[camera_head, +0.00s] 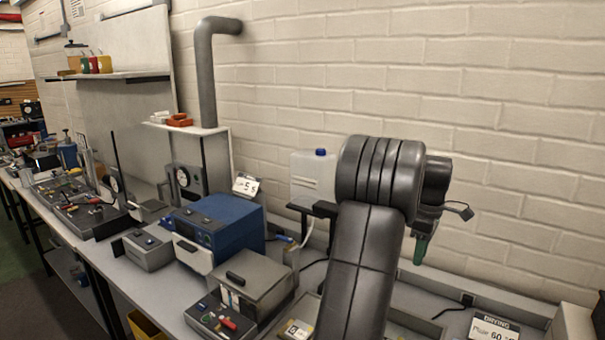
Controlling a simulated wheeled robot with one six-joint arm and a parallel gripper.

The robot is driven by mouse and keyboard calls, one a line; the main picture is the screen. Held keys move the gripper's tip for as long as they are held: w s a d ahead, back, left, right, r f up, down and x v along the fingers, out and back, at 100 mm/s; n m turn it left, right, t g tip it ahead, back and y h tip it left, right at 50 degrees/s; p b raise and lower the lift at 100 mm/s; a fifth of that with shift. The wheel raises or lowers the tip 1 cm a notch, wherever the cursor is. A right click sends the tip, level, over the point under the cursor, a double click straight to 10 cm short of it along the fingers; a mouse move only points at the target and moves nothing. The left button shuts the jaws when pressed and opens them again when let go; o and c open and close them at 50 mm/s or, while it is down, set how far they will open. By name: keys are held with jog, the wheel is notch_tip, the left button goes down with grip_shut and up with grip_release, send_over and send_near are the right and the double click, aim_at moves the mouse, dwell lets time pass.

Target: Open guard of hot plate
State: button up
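A grey box-shaped unit (268,278) stands on the bench left of my arm. It has a flat closed top with a black handle, and a low front panel (222,318) with knobs and a red lever. I cannot tell for sure whether this is the hot plate with its guard. My arm rises large in the foreground and hides part of the bench behind it. The dark end of my arm, with my gripper (424,238), shows to the right of the thick joint. A small green part is at its lower end. Its fingers cannot be made out clearly.
A blue box-shaped device (222,228) and a small grey box (148,248) stand further left. A translucent container with a blue cap (313,176) is behind my arm. A "DRYING 60" sign (493,328) is at the lower right. A brick wall closes off the back.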

jog(key=shift+w+d+f+g+y, duration=0.2)
jog(key=shift+w+d+g, duration=0.15)
jog(key=shift+w, duration=0.2)
jog(key=shift+w+d+f+g+y, duration=0.15)
jog(key=shift+w+d+g+y, duration=0.15)
jog(key=shift+w, duration=0.2)
jog(key=shift+w+d+f+g+y, duration=0.1)
jog(key=shift+w+d+f+g, duration=0.15)
jog(key=shift+w+d, duration=0.25)
jog(key=shift+a, duration=0.1)
jog(key=shift+r, duration=0.15)
